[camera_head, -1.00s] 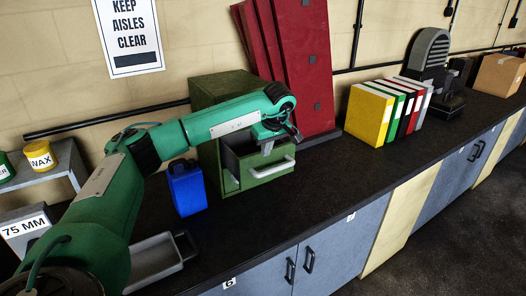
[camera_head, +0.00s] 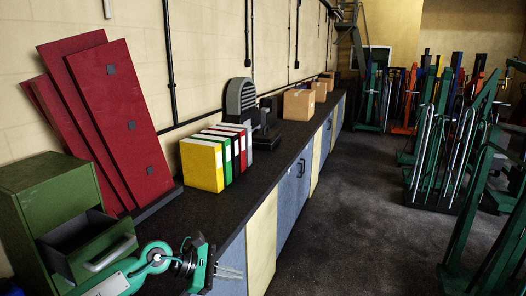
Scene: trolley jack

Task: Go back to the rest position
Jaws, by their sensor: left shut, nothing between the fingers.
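My left gripper (camera_head: 238,273) is at the bottom of the head view, past the front edge of the counter. Its two thin fingers point right, lie close together and hold nothing. My green left arm comes in low from the bottom left. The green cabinet (camera_head: 48,190) stands on the counter at the left, its drawer (camera_head: 88,250) pulled out. The gripper is to the right of the drawer's pale handle and apart from it. My right gripper is out of view.
The dark counter (camera_head: 165,221) runs away along the wall. It bears red panels (camera_head: 118,125), several binders (camera_head: 203,165), a grey arched machine (camera_head: 241,97) and cardboard boxes (camera_head: 298,104). Green trolley jacks (camera_head: 440,160) stand at the right. The floor (camera_head: 335,225) between is clear.

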